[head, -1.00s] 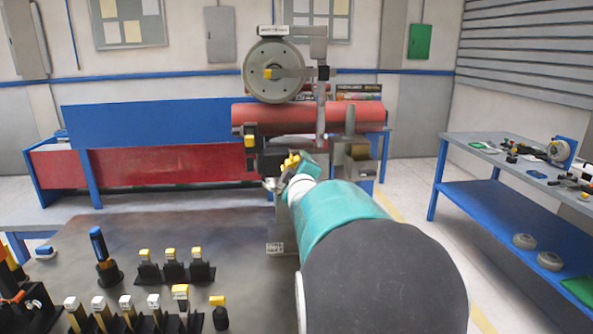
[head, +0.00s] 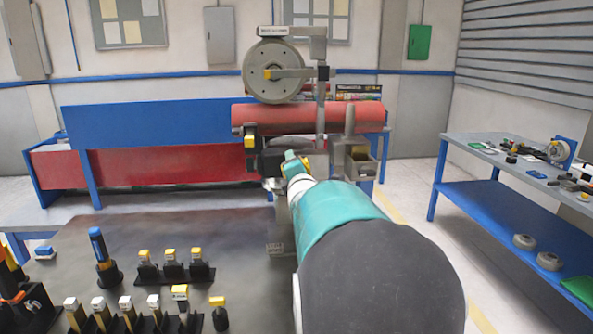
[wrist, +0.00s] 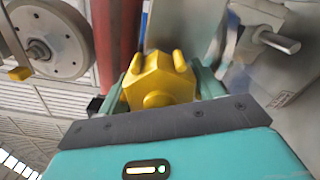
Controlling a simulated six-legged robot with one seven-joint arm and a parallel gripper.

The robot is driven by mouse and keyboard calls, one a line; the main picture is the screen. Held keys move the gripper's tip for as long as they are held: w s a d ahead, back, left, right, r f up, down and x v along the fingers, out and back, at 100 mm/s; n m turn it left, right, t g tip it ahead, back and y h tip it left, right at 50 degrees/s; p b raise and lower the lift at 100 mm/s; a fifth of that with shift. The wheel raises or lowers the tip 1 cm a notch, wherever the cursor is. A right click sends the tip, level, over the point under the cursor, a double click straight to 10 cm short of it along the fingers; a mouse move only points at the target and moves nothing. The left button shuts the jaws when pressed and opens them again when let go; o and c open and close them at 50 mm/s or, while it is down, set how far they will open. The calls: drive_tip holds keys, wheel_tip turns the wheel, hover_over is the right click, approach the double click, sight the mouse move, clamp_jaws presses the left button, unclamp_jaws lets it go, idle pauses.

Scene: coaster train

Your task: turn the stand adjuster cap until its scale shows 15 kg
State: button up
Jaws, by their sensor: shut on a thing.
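The yellow, faceted adjuster cap (wrist: 160,82) sits between the two teal fingers of my gripper (wrist: 160,90) in the wrist view. My gripper is shut on it. Two rounded yellow prongs stand up at the cap's far side, and a rounded knob faces the camera. In the head view my gripper (head: 293,165) reaches the lower part of the stand (head: 321,118), below the red tube. The cap is hidden there behind my gripper and arm. I cannot read any kg scale in either view.
A grey wheel (head: 273,72) is mounted above the red tube (head: 300,117). The dark bench (head: 235,240) carries several yellow-topped and white-topped tools at left. A blue side table (head: 470,142) with loose parts stands at right. Grey metal parts lie close to my fingers in the wrist view.

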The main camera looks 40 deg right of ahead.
drive_tip(key=n, duration=0.4)
drive_tip(key=shift+f+n, duration=0.1)
drive_tip(key=shift+n, duration=0.2)
drive_tip(key=n, duration=0.4)
idle(0.4)
drive_tip(key=o, duration=1)
drive_tip(key=shift+s+a, duration=0.1)
drive_tip(key=v, duration=1.3)
drive_tip(key=shift+s+a, duration=0.2)
drive_tip(key=shift+a, duration=0.05)
